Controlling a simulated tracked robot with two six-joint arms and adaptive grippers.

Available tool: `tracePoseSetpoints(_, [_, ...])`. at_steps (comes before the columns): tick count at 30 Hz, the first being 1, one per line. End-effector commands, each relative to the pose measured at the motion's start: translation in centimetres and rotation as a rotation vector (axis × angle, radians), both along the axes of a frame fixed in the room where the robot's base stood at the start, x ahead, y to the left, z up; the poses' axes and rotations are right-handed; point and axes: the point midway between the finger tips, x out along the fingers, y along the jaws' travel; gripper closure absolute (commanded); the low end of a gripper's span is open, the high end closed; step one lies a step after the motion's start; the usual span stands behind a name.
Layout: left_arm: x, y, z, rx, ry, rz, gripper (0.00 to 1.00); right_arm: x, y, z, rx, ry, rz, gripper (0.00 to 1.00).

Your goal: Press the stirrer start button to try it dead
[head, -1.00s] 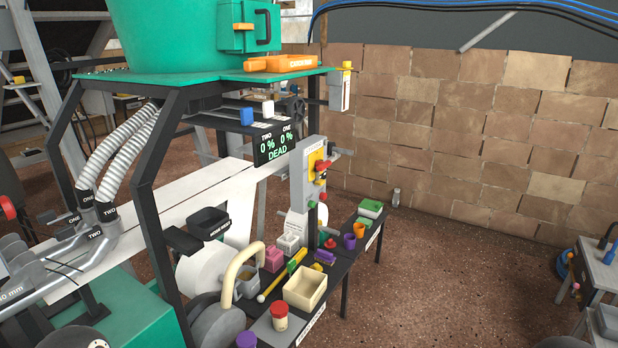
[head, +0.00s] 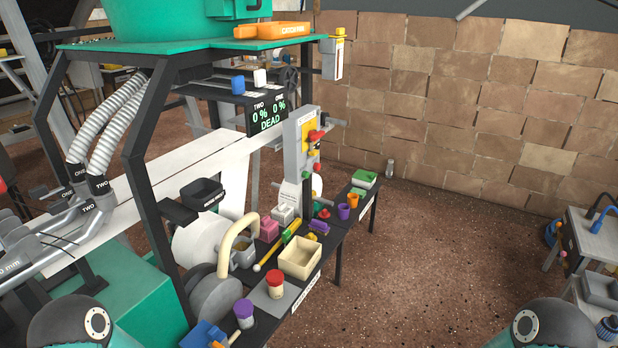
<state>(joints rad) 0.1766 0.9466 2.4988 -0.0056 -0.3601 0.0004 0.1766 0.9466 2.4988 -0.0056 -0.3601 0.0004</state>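A grey upright control box (head: 292,150) stands at the right end of the green machine frame. It carries a yellow plate with a red handle (head: 316,135), and small red and green buttons below. A small green button (head: 305,175) sits low on its face; I cannot read which button is the stirrer start. A black display (head: 268,118) beside it reads TWO 0 %, ONE 0 % and DEAD. Neither of my grippers is in view; only rounded dark parts, which look like my arms, show at the bottom left and bottom right.
A narrow black bench (head: 333,243) below the box holds a cream tray (head: 300,257), red-lidded jar (head: 274,284), purple-lidded jar (head: 244,313), cups and a yellow tool. Open brown floor (head: 430,270) lies to the right. A grey side table (head: 590,235) stands at the far right.

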Motion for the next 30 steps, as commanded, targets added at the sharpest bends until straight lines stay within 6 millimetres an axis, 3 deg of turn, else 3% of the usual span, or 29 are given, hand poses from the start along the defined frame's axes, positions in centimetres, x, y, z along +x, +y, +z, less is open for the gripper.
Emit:
tracePoseSetpoints(4, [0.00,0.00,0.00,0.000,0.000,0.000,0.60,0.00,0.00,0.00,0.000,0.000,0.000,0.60])
tracePoseSetpoints(11, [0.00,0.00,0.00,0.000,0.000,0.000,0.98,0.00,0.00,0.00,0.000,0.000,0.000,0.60])
tracePoseSetpoints(12, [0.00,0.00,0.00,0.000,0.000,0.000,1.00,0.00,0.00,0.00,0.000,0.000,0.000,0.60])
tracePoseSetpoints(30, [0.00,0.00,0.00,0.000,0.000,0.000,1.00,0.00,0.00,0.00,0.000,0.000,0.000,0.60])
